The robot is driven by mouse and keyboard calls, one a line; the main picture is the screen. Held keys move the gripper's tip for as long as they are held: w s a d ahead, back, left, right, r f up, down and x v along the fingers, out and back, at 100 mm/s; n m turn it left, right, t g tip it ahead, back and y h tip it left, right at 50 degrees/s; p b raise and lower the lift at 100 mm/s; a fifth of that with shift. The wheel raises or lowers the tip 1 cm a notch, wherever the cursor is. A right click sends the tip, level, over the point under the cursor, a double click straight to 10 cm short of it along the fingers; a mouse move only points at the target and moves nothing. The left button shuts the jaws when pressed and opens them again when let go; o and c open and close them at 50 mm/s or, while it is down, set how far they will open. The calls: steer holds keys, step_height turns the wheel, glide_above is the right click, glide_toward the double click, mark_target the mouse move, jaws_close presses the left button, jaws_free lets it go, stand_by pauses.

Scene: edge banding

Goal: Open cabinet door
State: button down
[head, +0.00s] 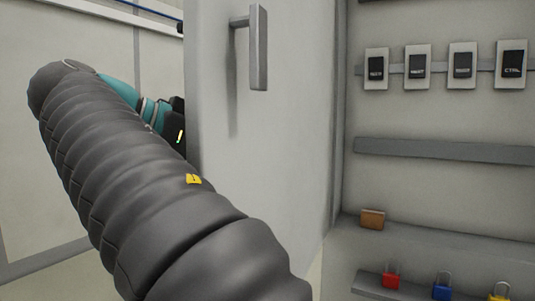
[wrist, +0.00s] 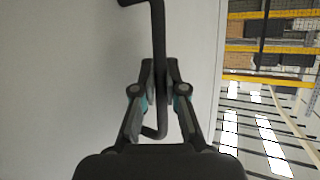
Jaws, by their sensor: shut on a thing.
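The cabinet door (head: 285,150) is a pale grey panel that stands open, with the cabinet's inside showing to its right. A grey bar handle (head: 258,48) is on the door face seen in the head view. In the wrist view, my gripper (wrist: 161,82) is shut on a dark bar handle (wrist: 158,35) on a pale panel (wrist: 60,80). The fingers press the bar from both sides. In the head view my gripper is hidden behind the door's left edge.
Inside the cabinet (head: 430,115) hang several labelled black switches (head: 463,65). Below are a small brown block (head: 372,219) and red (head: 391,276), blue (head: 441,286) and yellow padlocks. Yellow shelving (wrist: 270,47) stands far off at the wrist view's right.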

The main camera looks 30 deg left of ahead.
steer(key=shift+f, duration=0.1)
steer(key=c, duration=1.2)
jaws_free()
